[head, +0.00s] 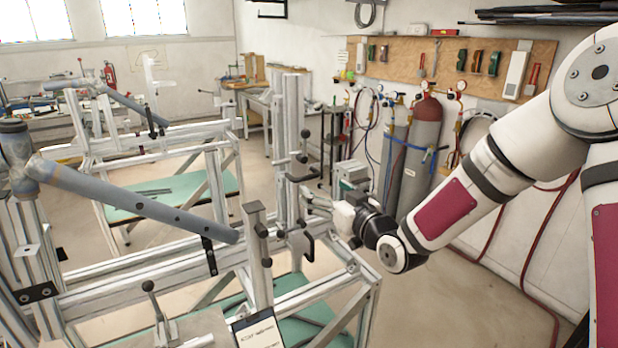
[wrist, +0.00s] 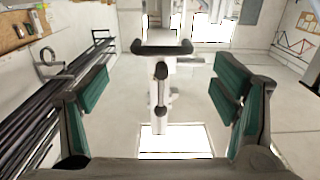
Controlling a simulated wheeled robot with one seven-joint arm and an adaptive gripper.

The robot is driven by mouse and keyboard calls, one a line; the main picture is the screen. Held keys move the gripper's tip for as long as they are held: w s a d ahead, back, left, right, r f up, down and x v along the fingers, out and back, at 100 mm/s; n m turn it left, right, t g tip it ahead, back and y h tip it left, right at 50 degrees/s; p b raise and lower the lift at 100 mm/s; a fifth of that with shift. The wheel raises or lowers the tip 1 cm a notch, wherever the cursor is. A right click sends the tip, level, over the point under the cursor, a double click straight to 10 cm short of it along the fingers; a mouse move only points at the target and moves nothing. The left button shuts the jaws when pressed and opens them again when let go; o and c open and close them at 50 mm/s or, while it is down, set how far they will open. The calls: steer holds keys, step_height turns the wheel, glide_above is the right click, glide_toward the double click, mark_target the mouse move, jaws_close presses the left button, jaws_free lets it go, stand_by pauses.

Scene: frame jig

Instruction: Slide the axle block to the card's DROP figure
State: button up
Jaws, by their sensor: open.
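My gripper (head: 314,201) is beside the tall silver post (head: 290,150) of the near jig, on its right side. In the wrist view my gripper (wrist: 162,88) is open, its green-padded fingers wide apart and nothing gripped. A black T-shaped handle (wrist: 162,47) and dark knobs stand on a pale upright between the fingers in that view; I cannot tell their distance. Black fittings (head: 301,242) sit low on the post; I cannot tell which part is the axle block. A card (head: 258,331) with dark print is at the bottom of the head view; its figure is too small to read.
A blue-grey tube (head: 135,200) slants across the near jig's rails. A short upright (head: 257,255) stands left of the post. A lever clamp (head: 153,305) is at the front. Gas cylinders (head: 420,150) stand behind my arm. Open floor lies right of the jig.

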mark_target(309, 178)
steer(key=x, duration=0.8)
steer(key=shift+w+a, duration=0.15)
steer(key=shift+a, duration=0.05)
steer(key=c, duration=1.4)
step_height(309, 178, up, 6)
steer(key=shift+r+p, duration=0.25)
steer(key=shift+p, duration=0.3)
steer(key=o, duration=1.4)
steer(key=shift+w+f, duration=0.1)
steer(key=v, duration=1.2)
steer(key=shift+f, duration=0.25)
